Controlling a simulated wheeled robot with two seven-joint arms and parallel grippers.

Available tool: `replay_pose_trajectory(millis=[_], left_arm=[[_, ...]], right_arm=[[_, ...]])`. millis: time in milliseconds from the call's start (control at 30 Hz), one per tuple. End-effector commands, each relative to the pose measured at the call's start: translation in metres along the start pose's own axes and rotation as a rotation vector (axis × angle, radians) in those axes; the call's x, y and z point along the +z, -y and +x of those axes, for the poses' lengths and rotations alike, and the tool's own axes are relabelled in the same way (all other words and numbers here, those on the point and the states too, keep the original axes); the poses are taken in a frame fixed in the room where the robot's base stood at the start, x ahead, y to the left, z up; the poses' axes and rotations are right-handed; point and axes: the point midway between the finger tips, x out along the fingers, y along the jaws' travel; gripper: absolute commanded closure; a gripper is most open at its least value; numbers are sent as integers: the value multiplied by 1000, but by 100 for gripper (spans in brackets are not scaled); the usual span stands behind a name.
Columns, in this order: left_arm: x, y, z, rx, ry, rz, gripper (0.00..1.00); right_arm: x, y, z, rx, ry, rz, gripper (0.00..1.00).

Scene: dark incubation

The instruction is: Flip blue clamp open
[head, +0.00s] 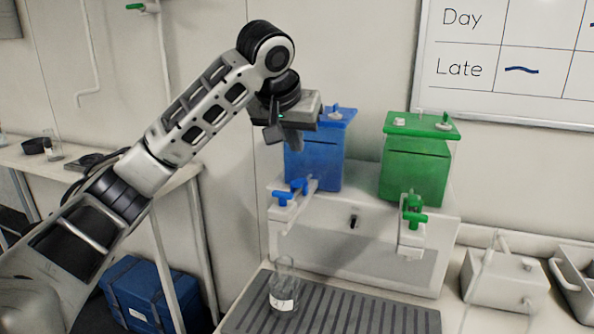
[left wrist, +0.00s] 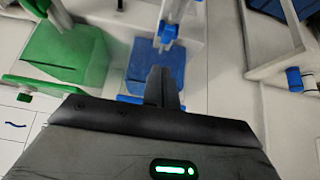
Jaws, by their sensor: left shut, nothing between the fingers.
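The blue clamp (head: 291,191) sits on a pale tube or spout at the front of the white stand, below the blue box (head: 318,162). In the left wrist view the blue clamp (left wrist: 168,31) shows at the top, above the blue box (left wrist: 150,68). Whether the clamp is open or closed is too small to tell. My left gripper (head: 295,140) is in front of the blue box, above the clamp and apart from it. Its fingers (left wrist: 162,87) are together and empty. My right gripper is in neither view.
A green box (head: 415,165) with a green clamp (head: 413,212) stands to the right on the white stand (head: 330,258). A glass beaker (head: 284,285) stands on the ribbed grey mat (head: 345,312) below. A whiteboard (head: 510,60) hangs on the wall behind.

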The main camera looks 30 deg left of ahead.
Motion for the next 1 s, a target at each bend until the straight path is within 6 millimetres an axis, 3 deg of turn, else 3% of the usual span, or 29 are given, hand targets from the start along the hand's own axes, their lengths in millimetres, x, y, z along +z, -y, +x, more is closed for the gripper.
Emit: replay_pose_trajectory(millis=[167, 300, 500, 867, 1000], left_arm=[[0, 1, 38, -3, 5, 0, 100], [17, 1, 53, -3, 2, 3, 100], [27, 1, 63, -1, 0, 2, 100], [29, 0, 65, -1, -1, 1, 100], [34, 0, 72, -1, -40, 1, 100]], right_arm=[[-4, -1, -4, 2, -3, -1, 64], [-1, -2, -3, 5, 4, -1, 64], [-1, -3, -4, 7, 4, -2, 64], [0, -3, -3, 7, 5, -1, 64], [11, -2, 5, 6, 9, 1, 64]])
